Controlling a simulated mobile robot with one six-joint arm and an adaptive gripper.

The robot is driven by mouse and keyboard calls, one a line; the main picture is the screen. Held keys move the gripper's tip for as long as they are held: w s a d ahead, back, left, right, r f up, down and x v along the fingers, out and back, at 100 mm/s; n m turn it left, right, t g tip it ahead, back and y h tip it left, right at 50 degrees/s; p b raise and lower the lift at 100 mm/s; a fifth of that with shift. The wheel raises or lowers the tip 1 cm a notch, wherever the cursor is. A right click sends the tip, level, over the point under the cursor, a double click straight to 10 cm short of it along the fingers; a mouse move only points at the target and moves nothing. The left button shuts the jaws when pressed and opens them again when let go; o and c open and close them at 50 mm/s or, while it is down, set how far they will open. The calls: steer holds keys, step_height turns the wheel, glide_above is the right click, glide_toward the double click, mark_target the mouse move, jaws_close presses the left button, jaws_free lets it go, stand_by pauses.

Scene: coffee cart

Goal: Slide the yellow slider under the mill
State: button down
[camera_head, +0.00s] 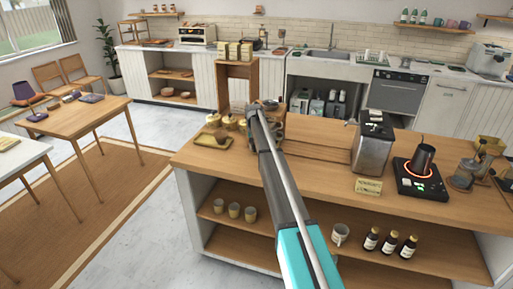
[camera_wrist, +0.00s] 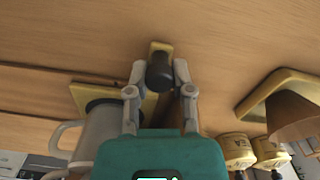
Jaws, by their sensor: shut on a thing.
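The yellow slider (camera_wrist: 160,46) shows in the wrist view as a small yellow end on the wooden top, sticking out past a dark round knob (camera_wrist: 160,73). My gripper (camera_wrist: 160,80) has a finger on each side of the knob and is shut on it. The rest of the slider is hidden behind the knob and fingers. In the head view my gripper (camera_head: 254,110) is over the back left part of the counter, and the slider cannot be made out there. I cannot tell for sure which thing is the mill.
In the wrist view, a grey mug-like vessel (camera_wrist: 92,135) stands close left of my fingers by a yellow plate (camera_wrist: 83,95). A yellow tray (camera_wrist: 250,103) and yellow-lidded jars (camera_wrist: 237,148) lie right.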

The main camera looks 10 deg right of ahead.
steer(key=shift+a, duration=0.45)
steer(key=shift+c, duration=2.4)
jaws_free()
steer(key=shift+s+d, duration=0.1)
steer(key=shift+d, duration=0.15)
steer(key=shift+d, duration=0.1)
